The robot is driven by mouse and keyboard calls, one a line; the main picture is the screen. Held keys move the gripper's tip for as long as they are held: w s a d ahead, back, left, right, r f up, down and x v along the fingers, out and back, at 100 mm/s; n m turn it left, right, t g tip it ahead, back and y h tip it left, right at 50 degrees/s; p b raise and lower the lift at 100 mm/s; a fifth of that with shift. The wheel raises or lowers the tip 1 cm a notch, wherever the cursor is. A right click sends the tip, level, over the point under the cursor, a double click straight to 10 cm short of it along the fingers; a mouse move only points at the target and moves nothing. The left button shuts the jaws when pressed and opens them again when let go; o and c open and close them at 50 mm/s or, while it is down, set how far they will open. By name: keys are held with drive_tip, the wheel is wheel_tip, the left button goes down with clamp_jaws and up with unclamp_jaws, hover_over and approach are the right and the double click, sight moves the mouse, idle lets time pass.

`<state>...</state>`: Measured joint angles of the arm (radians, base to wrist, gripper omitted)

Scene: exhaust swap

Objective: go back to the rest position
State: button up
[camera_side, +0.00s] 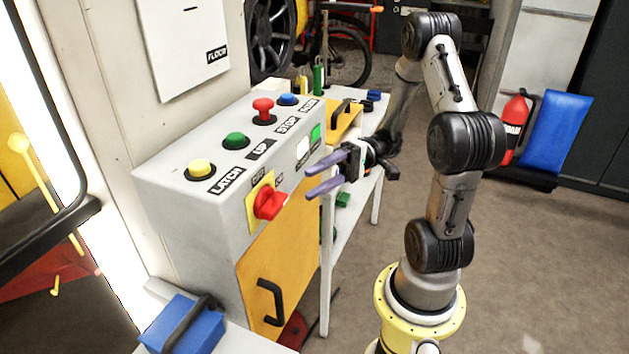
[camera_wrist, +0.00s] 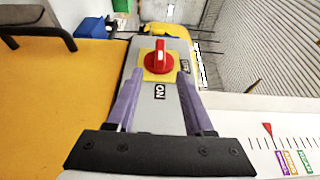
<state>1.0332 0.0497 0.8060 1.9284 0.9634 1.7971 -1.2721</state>
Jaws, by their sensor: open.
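My gripper (camera_side: 325,173) has two purple fingers, held apart with nothing between them. In the side view it is in front of the grey control box (camera_side: 225,150), level with its front face and to the right of the red rotary switch (camera_side: 270,202). In the wrist view my gripper (camera_wrist: 160,95) points at the red switch (camera_wrist: 158,57) on its yellow plate, with a gap left between. The switch handle lies in line with the fingers in the wrist view, towards the far side. The ON label (camera_wrist: 160,92) shows between the fingers.
Yellow (camera_side: 200,169), green (camera_side: 236,140), red (camera_side: 263,108) and blue (camera_side: 288,99) buttons top the box. An orange door (camera_side: 270,270) with a black handle is below. A blue toolbox (camera_side: 185,325) stands at the front left. Open floor lies at right.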

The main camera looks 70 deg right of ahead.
drive_tip(key=s+a+n+g+h, duration=0.4)
drive_tip(key=s+a+g+h, duration=0.3)
drive_tip(key=a+g+h, duration=0.15)
drive_tip(key=d+r+t+h, duration=0.1)
drive_tip(key=t+h, duration=0.1)
drive_tip(key=d+r+t+h, duration=0.1)
drive_tip(key=r+t+h, duration=0.1)
drive_tip(key=t+h, duration=0.1)
drive_tip(key=d+r+t+h, duration=0.1)
drive_tip(key=t+h, duration=0.1)
drive_tip(key=h, duration=0.1)
drive_tip(key=shift+s+d+r+n, duration=0.1)
drive_tip(key=shift+d+r+n, duration=0.15)
drive_tip(key=shift+r+n, duration=0.05)
idle(1.0)
